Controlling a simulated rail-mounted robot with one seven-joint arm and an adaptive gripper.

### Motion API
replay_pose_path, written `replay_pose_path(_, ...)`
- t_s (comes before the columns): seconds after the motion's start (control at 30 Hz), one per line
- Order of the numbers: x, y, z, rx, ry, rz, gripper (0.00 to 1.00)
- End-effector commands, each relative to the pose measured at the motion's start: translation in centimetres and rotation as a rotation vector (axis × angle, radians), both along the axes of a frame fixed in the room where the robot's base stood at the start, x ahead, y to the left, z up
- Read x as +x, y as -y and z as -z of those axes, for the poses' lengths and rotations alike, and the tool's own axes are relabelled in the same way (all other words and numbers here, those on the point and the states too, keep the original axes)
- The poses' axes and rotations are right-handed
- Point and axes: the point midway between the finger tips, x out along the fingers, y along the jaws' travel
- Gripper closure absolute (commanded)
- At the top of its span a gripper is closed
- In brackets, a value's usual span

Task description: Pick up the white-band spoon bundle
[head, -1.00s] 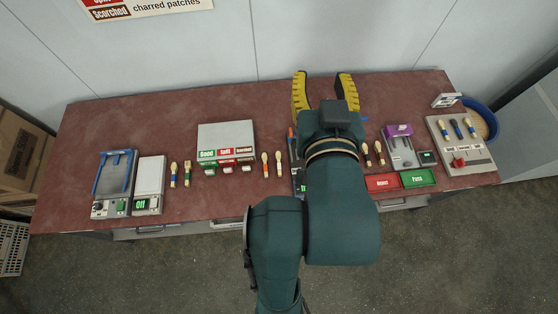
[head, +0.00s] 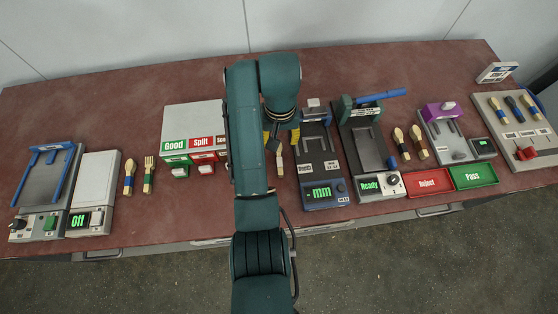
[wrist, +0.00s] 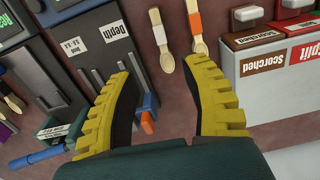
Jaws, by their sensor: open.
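The white-band spoon bundle (wrist: 161,36) lies on the table in the wrist view, pale wood with a white band around its handle. It shows as a small pale piece just below my fingers in the head view (head: 280,164). An orange-band spoon bundle (wrist: 196,28) lies beside it, to its right in the wrist view; my arm hides it in the head view. My gripper (wrist: 158,62) is open and empty, its yellow fingers spread wide. In the wrist view the white-band bundle shows between and beyond the fingertips. My gripper (head: 281,139) points down over that area in the head view.
The sorting box (head: 190,117) with Good and Split labels stands left of the bundles. A depth gauge (head: 317,150) stands close on the right, with a green press (head: 368,140) beyond. Only a narrow table strip (wrist: 178,75) is clear around the bundles.

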Motion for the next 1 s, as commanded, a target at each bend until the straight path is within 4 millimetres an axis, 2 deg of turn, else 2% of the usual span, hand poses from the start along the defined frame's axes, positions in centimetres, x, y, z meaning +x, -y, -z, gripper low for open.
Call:
replay_pose_path(0.03,0.0,0.0,2.1,0.0,-0.002,0.0,0.53)
replay_pose_path(0.33,0.0,0.0,7.9,0.0,-0.001,0.001,0.53)
replay_pose_path(0.57,0.1,0.0,10.1,0.0,-0.001,0.001,0.53)
replay_pose_path(0.8,0.5,-0.1,14.2,0.0,-0.003,0.001,0.53)
replay_pose_path(1.0,0.6,-0.1,14.9,0.0,0.0,0.001,0.53)
